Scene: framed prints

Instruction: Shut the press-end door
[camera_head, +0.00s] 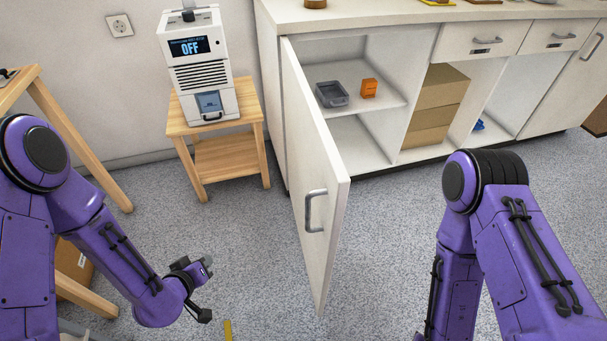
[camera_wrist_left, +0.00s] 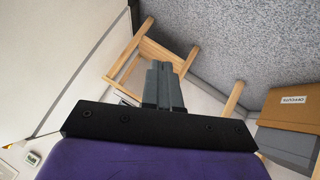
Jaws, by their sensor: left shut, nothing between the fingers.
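The press-end door (camera_head: 322,165) is the white cabinet door at the left end of the counter. It stands wide open, hinged at its left and sticking out into the room, with a grey bar handle (camera_head: 316,211) near its free edge. My left gripper (camera_head: 203,270) is low over the floor, left of the door and apart from it. In the left wrist view its grey fingers (camera_wrist_left: 163,88) are together and empty. My right arm is at the right of the head view; its gripper is out of frame.
The open cabinet (camera_head: 348,48) holds a grey bin (camera_head: 332,94) and an orange item (camera_head: 369,88) on its shelf. A white machine reading OFF (camera_head: 197,72) stands on a wooden stand (camera_head: 254,124) left of the door. Floor (camera_head: 390,240) is clear right of the door.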

